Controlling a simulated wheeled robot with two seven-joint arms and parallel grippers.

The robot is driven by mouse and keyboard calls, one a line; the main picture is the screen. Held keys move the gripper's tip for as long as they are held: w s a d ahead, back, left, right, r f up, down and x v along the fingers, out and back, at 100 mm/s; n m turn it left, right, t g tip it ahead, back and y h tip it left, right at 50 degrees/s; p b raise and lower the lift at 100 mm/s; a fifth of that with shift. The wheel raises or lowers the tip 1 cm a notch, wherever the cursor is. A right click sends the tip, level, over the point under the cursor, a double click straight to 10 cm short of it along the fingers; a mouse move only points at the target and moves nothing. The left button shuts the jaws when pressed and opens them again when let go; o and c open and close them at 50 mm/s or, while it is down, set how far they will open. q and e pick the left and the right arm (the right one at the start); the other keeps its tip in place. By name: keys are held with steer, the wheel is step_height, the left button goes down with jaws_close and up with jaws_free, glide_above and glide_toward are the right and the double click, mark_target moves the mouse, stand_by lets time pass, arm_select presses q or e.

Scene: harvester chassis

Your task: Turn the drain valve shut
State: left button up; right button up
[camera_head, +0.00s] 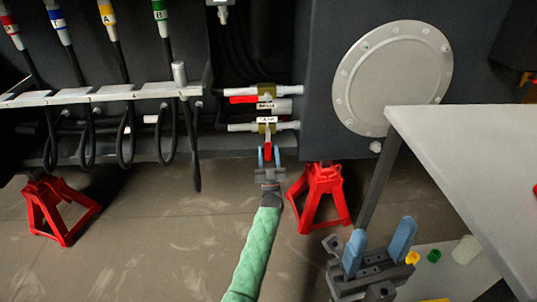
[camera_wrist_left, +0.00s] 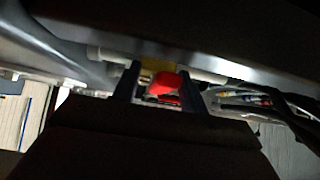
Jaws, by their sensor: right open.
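Two brass valves are set on pale pipes under the chassis in the head view. The lower valve (camera_head: 265,128) has a white label and a red lever (camera_head: 268,151) pointing down, across its pipe. The upper valve (camera_head: 266,89) has a red lever lying along its pipe to the left. The labels are too small to read surely. My left gripper (camera_head: 268,149) is open, with its fingers on either side of the lower lever. The left wrist view shows this red lever (camera_wrist_left: 163,83) between the fingers, nearer the right one. My right gripper (camera_head: 382,229) is open and empty.
Red jack stands (camera_head: 323,195) (camera_head: 58,207) stand on the floor. A pale tabletop (camera_head: 470,150) juts in at right, beside a round bolted cover (camera_head: 392,78). Black hoses (camera_head: 195,150) hang left of the valves. Small coloured caps (camera_head: 434,255) lie at lower right.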

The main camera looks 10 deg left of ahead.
mark_target(269, 156)
arm_select(q)
steer(key=shift+s, duration=0.1)
steer(key=shift+s+f, duration=0.25)
steer(key=p+v, duration=0.1)
steer(key=v, duration=0.5)
steer(key=shift+w+p, duration=0.1)
steer(key=shift+p, duration=0.2)
steer(key=shift+s+d+f, duration=0.2)
steer(key=shift+s+f, duration=0.15)
steer(key=shift+s, duration=0.05)
